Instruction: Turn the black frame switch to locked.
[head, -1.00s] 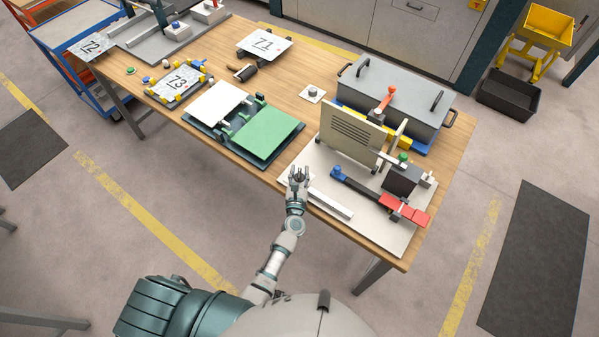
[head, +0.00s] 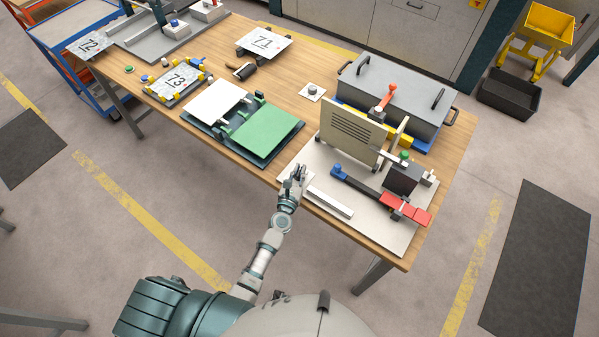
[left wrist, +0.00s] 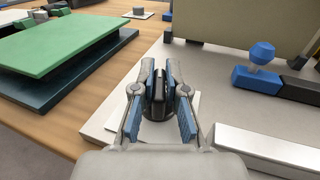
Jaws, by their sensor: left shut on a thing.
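The black frame switch (left wrist: 158,97) is a dark knob on a small white plate (left wrist: 185,125) at the near left corner of the pale base board. In the left wrist view it sits between my left gripper's blue-padded fingers (left wrist: 157,85), which close on it from both sides. In the head view my left gripper (head: 295,176) is at that same board corner and mostly hides the switch. The fingers cover much of the knob, and I cannot read its setting. My right gripper is not in view.
The board (head: 372,226) also carries a tan louvred panel (head: 352,133), a pale bar (head: 330,203), a blue-knobbed black arm (head: 358,184) and a red handle (head: 408,209). A green sheet (head: 262,136) on a dark fixture lies to the left. A grey lidded box (head: 398,92) stands behind.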

